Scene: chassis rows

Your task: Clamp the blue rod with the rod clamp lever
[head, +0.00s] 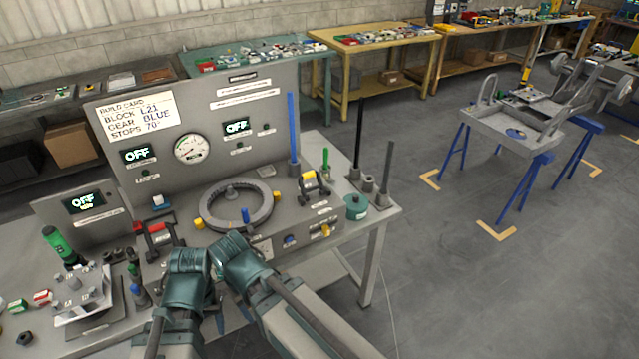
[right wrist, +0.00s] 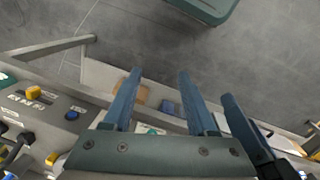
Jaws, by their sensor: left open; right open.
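The blue rod (head: 292,130) stands upright at the right end of the grey console in the head view. My left gripper (head: 189,262) is in front of the console, left of and well apart from the rod. My right gripper (head: 236,248) is beside it, also apart from the rod. The right wrist view shows its fingers (right wrist: 157,80) open with nothing between them. Neither rod nor lever handle is clearly seen there.
A grey ring (head: 264,213) with a small blue peg lies on the console behind my grippers. A red-handled fixture (head: 155,236) is to their left. Dark upright rods (head: 360,135) and a green cylinder (head: 356,207) stand at the right edge. Open floor lies beyond.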

